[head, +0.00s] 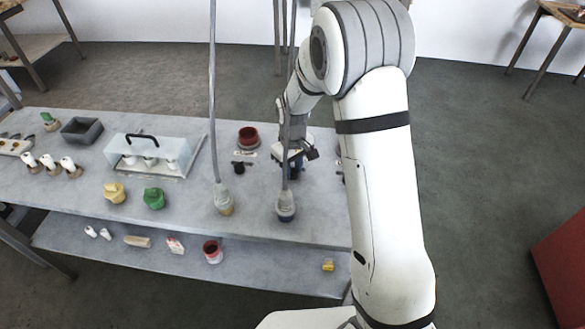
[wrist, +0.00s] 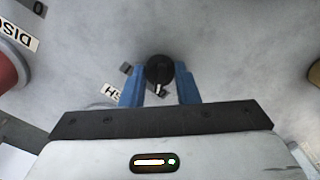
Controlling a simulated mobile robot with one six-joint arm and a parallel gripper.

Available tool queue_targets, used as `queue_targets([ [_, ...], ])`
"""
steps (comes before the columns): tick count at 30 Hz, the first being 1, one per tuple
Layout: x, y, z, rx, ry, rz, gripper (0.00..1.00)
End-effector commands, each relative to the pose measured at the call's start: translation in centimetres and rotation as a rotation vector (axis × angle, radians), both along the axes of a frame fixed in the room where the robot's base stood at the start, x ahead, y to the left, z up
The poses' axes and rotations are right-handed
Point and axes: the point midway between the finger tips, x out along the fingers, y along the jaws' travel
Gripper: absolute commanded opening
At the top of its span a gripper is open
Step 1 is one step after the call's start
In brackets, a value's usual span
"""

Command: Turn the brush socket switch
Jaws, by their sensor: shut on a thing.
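The brush socket switch is a round black knob (wrist: 159,72) with a light pointer mark, set on the grey table top. In the wrist view it sits between the two blue fingers of my gripper (wrist: 160,85), which is shut on it. In the head view my gripper (head: 291,165) is low over the table at its right part, and the knob is hidden there. A label ending in "SH" (wrist: 113,91) shows partly behind the left finger.
A red container (head: 248,137) and another black knob (head: 239,167) stand left of my gripper. A clear-lidded case (head: 150,155), a yellow piece (head: 114,192) and a green piece (head: 154,198) lie further left.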

Motion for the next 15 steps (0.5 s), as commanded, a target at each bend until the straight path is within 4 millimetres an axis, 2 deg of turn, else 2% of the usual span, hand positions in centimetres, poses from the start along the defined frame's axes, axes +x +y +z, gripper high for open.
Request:
queue_targets([
  [10, 0.01, -0.01, 0.02, -0.001, -0.001, 0.005, 0.05],
  [11, 0.01, -0.02, 0.02, -0.001, -0.001, 0.005, 0.29],
  [15, 0.01, -0.02, 0.02, -0.001, -0.001, 0.004, 0.40],
])
